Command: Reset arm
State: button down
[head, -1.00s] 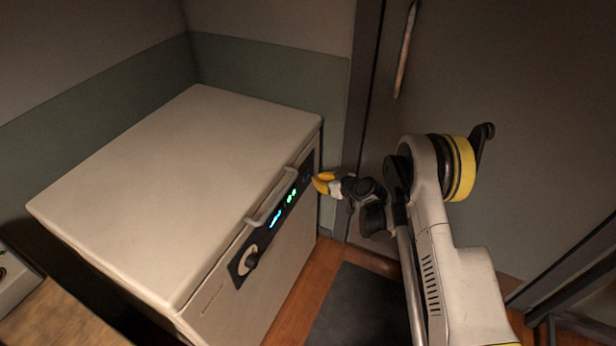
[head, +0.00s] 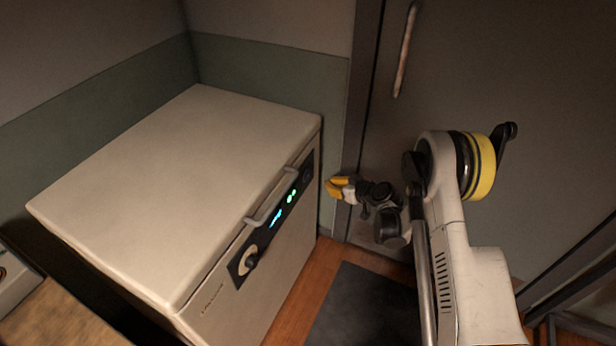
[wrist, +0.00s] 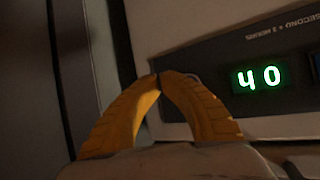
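My gripper (head: 331,188) has yellow fingers and is near the right end of the control panel on a white chest appliance (head: 180,160). In the head view a small gap shows between the fingertips and the panel. In the wrist view the two curved yellow fingers of my gripper (wrist: 158,78) meet at their tips, with nothing visible between them. The panel's green display (wrist: 258,77) reads 40 to the right of the fingers.
The appliance has a grey handle (head: 272,198) and a round knob (head: 249,262) on its front. A grey door (head: 500,80) with a long handle (head: 405,50) stands behind my arm. A dark mat (head: 362,308) lies on the wooden floor.

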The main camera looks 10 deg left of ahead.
jog(key=s+d+r+m+h, duration=0.1)
jog(key=s+d+r, duration=0.15)
jog(key=r, duration=0.75)
jog(key=s+d+r+m+h, duration=0.2)
jog(key=d+r, duration=0.1)
jog(key=r, duration=0.7)
jog(key=s+d+r+m+h, duration=0.2)
jog(key=s+d+r, duration=0.3)
jog(key=s+r, duration=0.65)
jog(key=s+d+m+h, duration=0.2)
jog(key=s+d, duration=0.2)
jog(key=s, duration=0.7)
jog(key=s+d+m+g+h, duration=0.1)
jog(key=s+d, duration=0.3)
jog(key=s, duration=0.8)
jog(key=shift+d+m+h, duration=0.4)
